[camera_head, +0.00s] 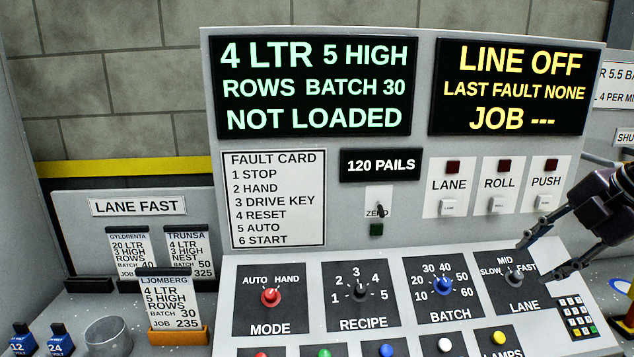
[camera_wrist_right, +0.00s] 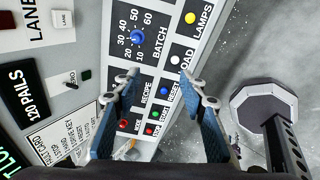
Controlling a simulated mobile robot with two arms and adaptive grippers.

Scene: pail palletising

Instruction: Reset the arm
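My right gripper (camera_head: 541,261) comes in from the right in the head view. Its two dark fingers are spread apart in front of the LANE knob (camera_head: 514,278), with nothing between them; whether a finger touches the knob I cannot tell. In the right wrist view the gripper (camera_wrist_right: 160,82) has its blue-padded fingers wide apart and empty, with the sloped control panel (camera_wrist_right: 97,55) beyond. My left gripper is in neither view.
The panel has a red MODE knob (camera_head: 270,297), a black RECIPE knob (camera_head: 361,292), a blue BATCH knob (camera_head: 444,286) and several buttons. A keypad (camera_head: 578,318) is near the right gripper. An orange-based card holder (camera_head: 179,335) and a glass (camera_head: 108,336) stand at left.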

